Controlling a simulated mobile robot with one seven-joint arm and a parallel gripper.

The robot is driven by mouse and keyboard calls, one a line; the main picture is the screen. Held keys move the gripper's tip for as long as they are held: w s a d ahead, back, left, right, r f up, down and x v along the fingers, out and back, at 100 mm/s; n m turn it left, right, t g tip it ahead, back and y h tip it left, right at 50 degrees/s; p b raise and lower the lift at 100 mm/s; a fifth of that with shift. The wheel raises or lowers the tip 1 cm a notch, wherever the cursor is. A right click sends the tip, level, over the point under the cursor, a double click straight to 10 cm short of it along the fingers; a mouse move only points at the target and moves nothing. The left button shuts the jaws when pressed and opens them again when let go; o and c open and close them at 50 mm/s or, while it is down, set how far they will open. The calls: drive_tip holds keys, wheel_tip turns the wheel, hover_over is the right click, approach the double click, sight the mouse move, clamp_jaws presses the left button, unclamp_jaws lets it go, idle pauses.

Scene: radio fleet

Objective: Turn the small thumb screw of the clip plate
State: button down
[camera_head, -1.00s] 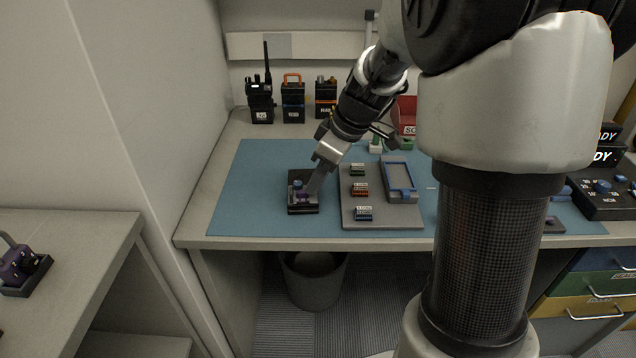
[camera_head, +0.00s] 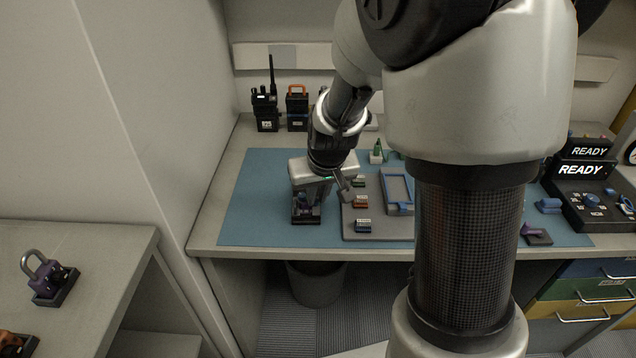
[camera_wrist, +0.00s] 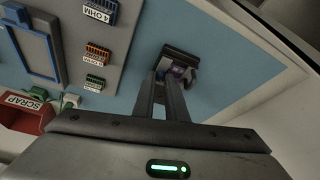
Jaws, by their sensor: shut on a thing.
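The clip plate sits on a small dark block (camera_head: 306,219) at the left front of the blue mat. In the wrist view the dark block (camera_wrist: 180,51) lies just beyond my fingertips. My gripper (camera_head: 309,201) points down over it and is shut on the small thumb screw.
A grey board (camera_head: 376,230) with several small labelled resistor blocks lies close to the right. A red SCRAP bin (camera_wrist: 24,121) shows in the wrist view. Blue mat (camera_head: 250,215) is free to the left.

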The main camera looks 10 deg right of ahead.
drive_tip(key=shift+a+m+h+p, duration=0.1)
drive_tip(key=shift+m+h+p, duration=0.2)
drive_tip(key=shift+m+p, duration=0.35)
drive_tip(key=c, duration=1.8)
unclamp_jaws()
drive_tip(key=shift+o, duration=0.2)
drive_tip(key=p+v, duration=0.4)
drive_tip(key=v, duration=1.3)
drive_tip(key=shift+r, duration=0.2)
